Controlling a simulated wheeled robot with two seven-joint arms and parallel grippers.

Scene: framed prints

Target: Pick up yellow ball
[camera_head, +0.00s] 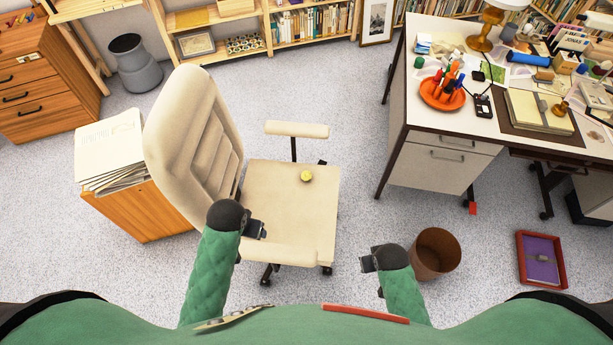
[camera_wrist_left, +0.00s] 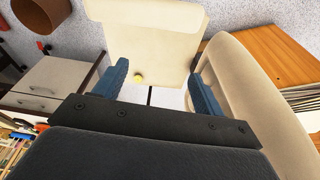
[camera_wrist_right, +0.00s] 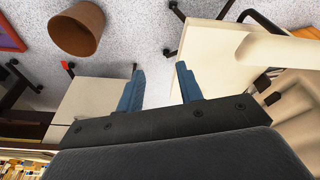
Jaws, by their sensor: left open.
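The yellow ball (camera_head: 306,176) rests on the seat of a cream office chair (camera_head: 265,205), toward the seat's far right part. It also shows in the left wrist view (camera_wrist_left: 138,78), between the two blue fingers. My left gripper (camera_head: 256,230) is over the near left side of the chair, short of the ball; it is open and empty, with its fingers apart (camera_wrist_left: 162,85). My right gripper (camera_head: 370,262) is right of the chair, near the brown bin. Its fingers are apart in the right wrist view (camera_wrist_right: 160,90), with nothing between them.
The chair's backrest (camera_head: 195,135) rises left of the seat, and its armrests (camera_head: 296,129) flank the seat. A brown bin (camera_head: 436,254) stands on the floor at right. A cluttered desk (camera_head: 450,130) is at far right. A wooden cabinet with papers (camera_head: 140,210) stands left of the chair.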

